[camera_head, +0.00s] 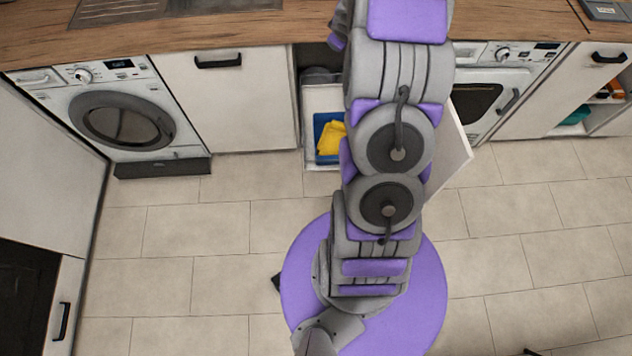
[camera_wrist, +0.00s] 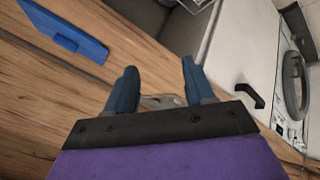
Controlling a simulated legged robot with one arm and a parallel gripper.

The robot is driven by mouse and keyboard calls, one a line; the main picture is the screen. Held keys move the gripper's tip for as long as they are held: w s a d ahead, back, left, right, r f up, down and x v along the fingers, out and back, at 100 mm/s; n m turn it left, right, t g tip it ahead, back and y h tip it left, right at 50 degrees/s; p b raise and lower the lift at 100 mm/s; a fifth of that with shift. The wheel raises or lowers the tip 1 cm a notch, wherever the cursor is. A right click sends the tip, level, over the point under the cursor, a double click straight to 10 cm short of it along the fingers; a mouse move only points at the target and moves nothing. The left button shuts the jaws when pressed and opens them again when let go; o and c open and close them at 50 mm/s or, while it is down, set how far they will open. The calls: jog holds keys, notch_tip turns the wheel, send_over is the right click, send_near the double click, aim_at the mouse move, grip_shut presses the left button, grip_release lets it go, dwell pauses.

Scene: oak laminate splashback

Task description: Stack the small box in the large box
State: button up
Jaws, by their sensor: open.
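A blue box (camera_head: 321,149) with a yellow item (camera_head: 332,138) in or against it sits in an open white compartment (camera_head: 325,97) below the counter, partly hidden by my arm. In the wrist view, a flat-looking blue object (camera_wrist: 62,30) lies on the wooden countertop at upper left; I cannot tell whether it is a box or a lid. I cannot tell which is the small or the large box. My gripper (camera_wrist: 158,70) is open over the counter, its two dark blue fingers apart. A small pale shape (camera_wrist: 162,101) shows between the finger bases, unclear. In the head view the gripper is out of sight.
A washing machine (camera_head: 121,120) stands at left and an oven (camera_head: 482,100) at right. A white door panel (camera_head: 452,150) stands open beside my arm. The wooden countertop (camera_head: 225,28) runs along the back. The tiled floor (camera_head: 195,225) is mostly clear.

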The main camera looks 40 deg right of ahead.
jog(key=s+a+r+m+g, duration=0.2)
jog(key=s+a+r, duration=0.4)
jog(key=a+r, duration=0.2)
jog(key=s+a+r+g+y, duration=0.2)
jog(key=s+a+r+g, duration=0.1)
jog(key=s+a, duration=1.1)
jog(key=s+a+r+m+g+y, duration=0.1)
jog(key=s+a+r+g, duration=0.2)
jog(key=s+a, duration=1.1)
jog(key=s, duration=0.5)
jog(key=shift+r+g+y, duration=0.3)
jog(key=shift+y, duration=0.1)
jog(key=shift+s+m, duration=0.1)
jog(key=shift+m, duration=0.2)
